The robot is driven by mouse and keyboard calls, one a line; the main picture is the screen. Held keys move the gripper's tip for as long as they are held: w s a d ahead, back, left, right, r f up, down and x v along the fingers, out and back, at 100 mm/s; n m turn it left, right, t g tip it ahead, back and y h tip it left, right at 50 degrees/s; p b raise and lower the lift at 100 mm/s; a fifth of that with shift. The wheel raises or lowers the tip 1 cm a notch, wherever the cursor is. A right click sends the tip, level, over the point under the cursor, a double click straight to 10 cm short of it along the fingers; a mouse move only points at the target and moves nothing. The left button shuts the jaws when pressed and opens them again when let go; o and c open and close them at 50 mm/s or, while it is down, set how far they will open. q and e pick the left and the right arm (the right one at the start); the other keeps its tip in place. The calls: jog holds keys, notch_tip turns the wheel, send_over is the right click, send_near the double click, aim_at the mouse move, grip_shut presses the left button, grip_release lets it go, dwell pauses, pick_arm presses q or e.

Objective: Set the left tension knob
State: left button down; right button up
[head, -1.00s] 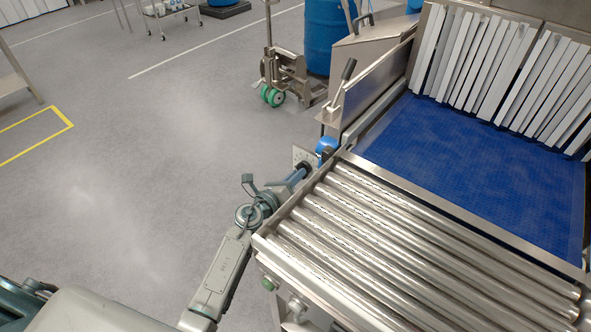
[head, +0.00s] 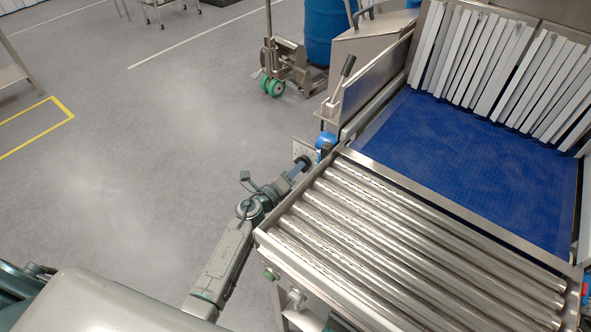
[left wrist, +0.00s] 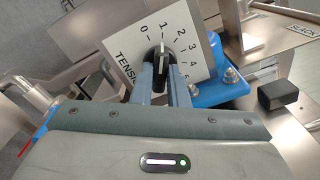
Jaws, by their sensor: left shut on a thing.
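The left tension knob (left wrist: 158,54) is black with a pale pointer bar, in the left wrist view. It sits on a white dial plate (left wrist: 196,32) marked TENSION with numbers from 0 up to 5. The pointer stands close to the 1. My left gripper (left wrist: 160,72) is shut on the knob, one finger on each side. In the head view my left gripper (head: 300,166) reaches the plate beside the conveyor's left side; the knob is hidden there. My right gripper is not in view.
The steel roller conveyor (head: 400,240) lies right of my left arm, with a blue belt (head: 470,165) and strip curtain (head: 490,60) beyond. A blue bracket (left wrist: 222,92) and black block (left wrist: 278,95) are near the dial. Open floor (head: 150,170) lies left.

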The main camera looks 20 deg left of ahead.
pick_arm(q)
jog(key=c, duration=1.4)
grip_release()
jog(key=shift+c, duration=0.2)
jog(key=b+v, duration=0.2)
jog(key=v, duration=0.8)
jog(key=shift+s, duration=0.35)
jog(key=shift+a, duration=0.15)
